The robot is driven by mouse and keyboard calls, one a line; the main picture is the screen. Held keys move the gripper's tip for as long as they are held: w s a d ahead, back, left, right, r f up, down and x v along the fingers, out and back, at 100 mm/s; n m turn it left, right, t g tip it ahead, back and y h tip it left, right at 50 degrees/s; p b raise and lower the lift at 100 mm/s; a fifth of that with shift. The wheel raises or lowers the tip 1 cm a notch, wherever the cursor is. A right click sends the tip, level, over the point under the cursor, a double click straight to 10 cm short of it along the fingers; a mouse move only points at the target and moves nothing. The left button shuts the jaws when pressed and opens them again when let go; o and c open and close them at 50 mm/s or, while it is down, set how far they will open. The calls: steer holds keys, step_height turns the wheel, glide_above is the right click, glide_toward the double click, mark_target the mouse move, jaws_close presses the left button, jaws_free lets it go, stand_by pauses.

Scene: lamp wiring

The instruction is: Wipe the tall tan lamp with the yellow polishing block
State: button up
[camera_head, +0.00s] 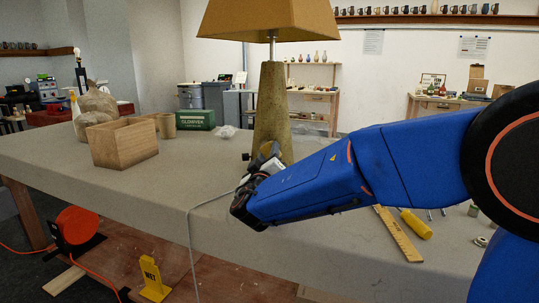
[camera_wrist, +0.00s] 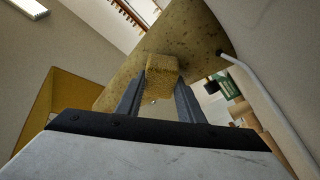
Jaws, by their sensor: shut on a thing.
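The tall tan lamp stands on the grey table, its tapered, speckled body (camera_head: 272,105) upright under a wide tan shade (camera_head: 268,18). My gripper (camera_head: 264,160) is at the lower front of the lamp body, partly hiding it. In the wrist view my gripper (camera_wrist: 162,80) is shut on the yellow polishing block (camera_wrist: 163,68), which sits between the two fingertips. The lamp body (camera_wrist: 195,38) fills the view right behind the block. Block and lamp look very close; I cannot tell if they touch. The block is hidden in the head view.
A wooden box (camera_head: 123,143), sacks (camera_head: 95,105) and a green box (camera_head: 195,119) stand on the table's left. A pale cord (camera_head: 190,235) hangs over the front edge. A ruler (camera_head: 398,235) and yellow cylinder (camera_head: 415,223) lie right, below my arm. The table between box and lamp is mostly clear.

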steer(key=shift+w+a, duration=0.25)
steer(key=shift+a, duration=0.5)
steer(key=shift+w+a, duration=0.2)
steer(key=shift+a, duration=0.55)
steer(key=a, duration=0.1)
steer(key=w+a, duration=0.1)
steer(key=a, duration=0.1)
steer(key=shift+w+a, duration=0.1)
steer(key=shift+w, duration=0.05)
